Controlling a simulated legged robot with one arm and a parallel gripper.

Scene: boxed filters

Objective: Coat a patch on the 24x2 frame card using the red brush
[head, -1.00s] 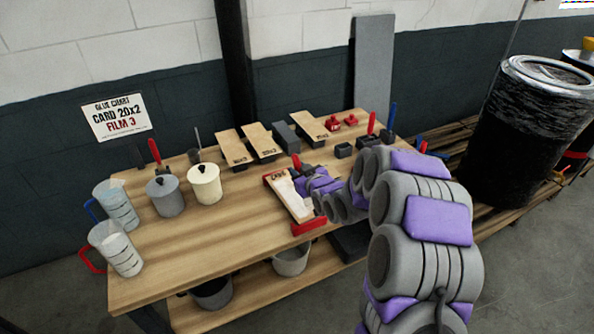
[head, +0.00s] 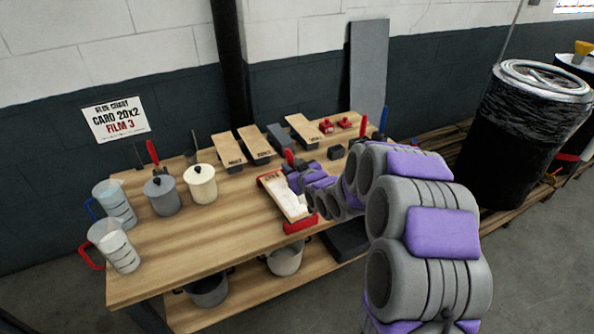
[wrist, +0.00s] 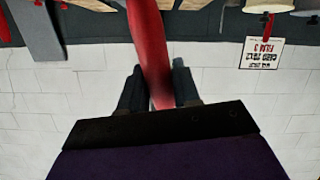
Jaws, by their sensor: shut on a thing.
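My gripper (wrist: 155,90) is shut on the red brush (wrist: 148,40), whose handle runs between the two fingers in the wrist view. In the head view the red handle (head: 289,157) sticks up above my gripper (head: 300,175). My gripper is over the right side of a card (head: 284,197) held between red end pieces (head: 301,225) on the bench. A white patch shows on the card's lower part. The card's lettering is too small to read for sure, and the brush's bristles are hidden.
Three more cards (head: 257,140) lie at the back of the bench with a dark grey block. Lidded pots (head: 201,183) and measuring jugs (head: 114,245) stand at the left. The wall sign (head: 115,119) reads "CARD 20x2, FILM 3". The front middle of the bench (head: 200,240) is bare.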

